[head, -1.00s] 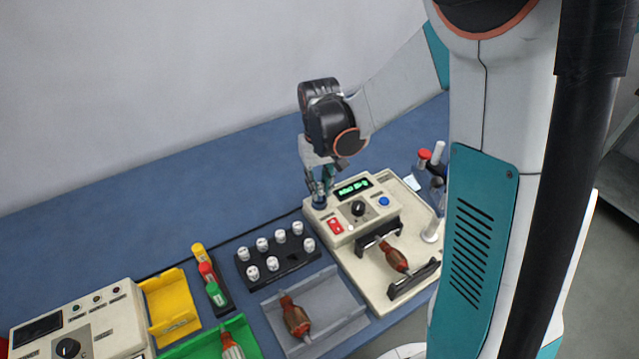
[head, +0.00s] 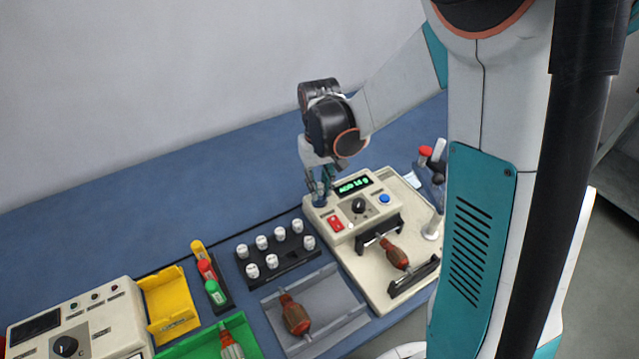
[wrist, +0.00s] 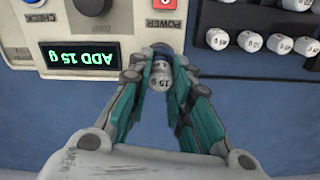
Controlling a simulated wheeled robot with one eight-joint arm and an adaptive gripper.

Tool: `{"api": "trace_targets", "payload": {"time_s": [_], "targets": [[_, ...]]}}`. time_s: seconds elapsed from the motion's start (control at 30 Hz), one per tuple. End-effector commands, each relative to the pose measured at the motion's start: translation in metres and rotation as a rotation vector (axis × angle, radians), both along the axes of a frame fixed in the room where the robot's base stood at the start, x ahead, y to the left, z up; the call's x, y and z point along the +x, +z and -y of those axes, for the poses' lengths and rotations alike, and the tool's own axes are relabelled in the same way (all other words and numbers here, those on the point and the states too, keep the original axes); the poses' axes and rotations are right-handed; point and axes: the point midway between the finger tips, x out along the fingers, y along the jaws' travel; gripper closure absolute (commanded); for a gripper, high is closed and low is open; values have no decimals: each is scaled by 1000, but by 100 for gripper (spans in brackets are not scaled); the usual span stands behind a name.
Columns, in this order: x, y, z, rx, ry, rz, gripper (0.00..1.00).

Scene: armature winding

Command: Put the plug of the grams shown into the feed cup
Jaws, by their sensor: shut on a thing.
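My gripper (wrist: 160,88) is shut on a white plug marked "15 g" (wrist: 160,80), which shows between the teal fingers in the wrist view. In the head view my gripper (head: 319,190) is at the left back corner of the beige winding machine (head: 345,236). The machine's display (wrist: 78,55) reads "ADD 15 g" in green. A dark blue ring, which looks like the feed cup, is partly visible right beneath the plug. The fingers hide much of it, and I cannot tell whether the plug is inside the cup.
A black rack (head: 285,267) holds several white plugs left of the machine. A red-and-brown armature (head: 393,252) rests on the machine's cradle; another (head: 294,315) lies in a grey tray (head: 342,325). Blue bench behind my gripper is clear.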

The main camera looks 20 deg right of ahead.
Motion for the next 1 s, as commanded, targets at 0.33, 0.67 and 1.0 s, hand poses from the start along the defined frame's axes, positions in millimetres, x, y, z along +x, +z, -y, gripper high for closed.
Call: {"api": "trace_targets", "payload": {"time_s": [0.33, 0.67, 1.0], "targets": [[0, -4, 0, 0, 0, 0, 94], [0, -5, 0, 0, 0, 0, 94], [0, -5, 0, 0, 0, 0, 58]]}}
